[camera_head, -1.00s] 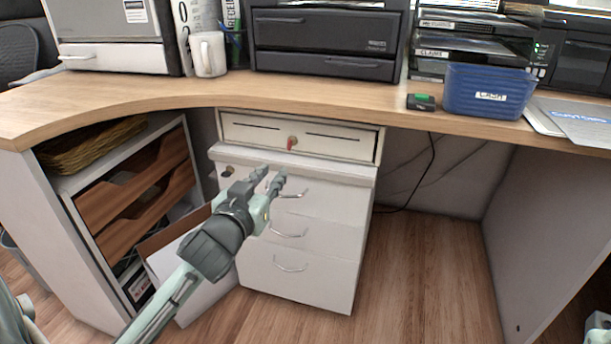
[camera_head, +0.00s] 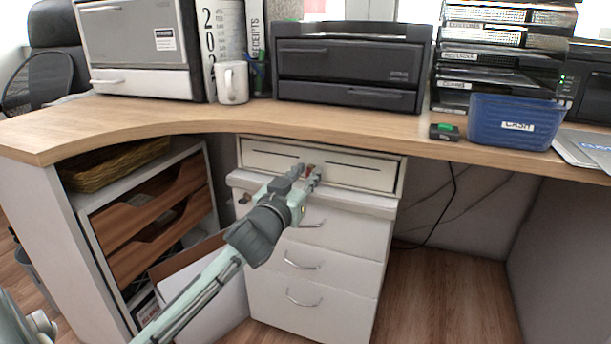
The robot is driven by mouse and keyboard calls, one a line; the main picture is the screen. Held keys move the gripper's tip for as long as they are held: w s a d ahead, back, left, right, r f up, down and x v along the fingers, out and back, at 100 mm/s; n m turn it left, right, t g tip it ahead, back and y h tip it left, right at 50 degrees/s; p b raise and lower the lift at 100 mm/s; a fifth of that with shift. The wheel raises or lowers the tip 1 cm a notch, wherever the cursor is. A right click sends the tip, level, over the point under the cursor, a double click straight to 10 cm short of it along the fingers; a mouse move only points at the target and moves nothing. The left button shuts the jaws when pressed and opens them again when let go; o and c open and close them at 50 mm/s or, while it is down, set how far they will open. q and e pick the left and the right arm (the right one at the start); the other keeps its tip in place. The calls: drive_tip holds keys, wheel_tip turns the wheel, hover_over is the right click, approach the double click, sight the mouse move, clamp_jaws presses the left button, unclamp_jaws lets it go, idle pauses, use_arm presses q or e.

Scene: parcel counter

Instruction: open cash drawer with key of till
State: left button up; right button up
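The cash drawer (camera_head: 350,174) is a shallow white drawer right under the counter top, and it is closed. A small red key (camera_head: 309,170) shows at the middle of its front, mostly hidden by my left gripper. My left gripper (camera_head: 308,174) reaches in from the lower left. Its two fingers are apart, one on each side of the red key, close to the drawer front. I cannot tell whether the fingers touch the key. My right gripper is out of view.
A white cabinet (camera_head: 335,245) with handled drawers stands under the cash drawer. Wooden trays (camera_head: 140,215) are at the left. Room right of the cabinet is free.

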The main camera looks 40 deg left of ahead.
use_arm(q)
clamp_jaws()
